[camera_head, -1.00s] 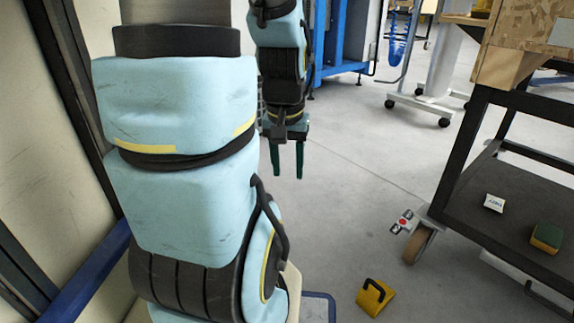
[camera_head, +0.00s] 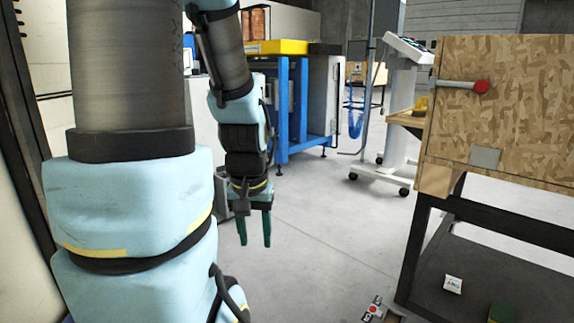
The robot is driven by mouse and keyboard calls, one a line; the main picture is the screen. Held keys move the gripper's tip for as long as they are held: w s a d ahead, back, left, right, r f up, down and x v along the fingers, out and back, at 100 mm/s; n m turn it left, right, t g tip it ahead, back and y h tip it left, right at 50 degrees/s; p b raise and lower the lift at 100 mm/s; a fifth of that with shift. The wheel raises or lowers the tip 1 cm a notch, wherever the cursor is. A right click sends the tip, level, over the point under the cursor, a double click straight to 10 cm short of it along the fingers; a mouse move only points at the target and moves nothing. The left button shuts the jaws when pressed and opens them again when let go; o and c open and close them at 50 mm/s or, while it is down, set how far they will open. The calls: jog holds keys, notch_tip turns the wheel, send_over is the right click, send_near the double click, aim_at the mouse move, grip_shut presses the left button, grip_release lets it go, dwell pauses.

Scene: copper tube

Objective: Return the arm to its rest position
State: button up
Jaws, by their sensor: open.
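My arm is light blue and black and fills the left part of the view. Its forearm hangs down in the middle left. My gripper (camera_head: 254,230) is at its lower end, with two green fingers pointing down and apart. Nothing is between the fingers. The gripper hangs over bare grey floor, clear of the cart and the blue frame. No copper tube shows in the view.
A dark cart (camera_head: 480,265) stands at the right, with a chipboard box (camera_head: 510,110) on top. A small white box (camera_head: 453,284) and a green sponge-like block (camera_head: 502,311) lie on its lower shelf. A blue-framed bench (camera_head: 300,105) and a white wheeled stand (camera_head: 398,120) are behind. A wall is close at left.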

notch_tip(320, 180, up, 29)
jog(key=p, duration=2.7)
jog(key=shift+r, duration=0.2)
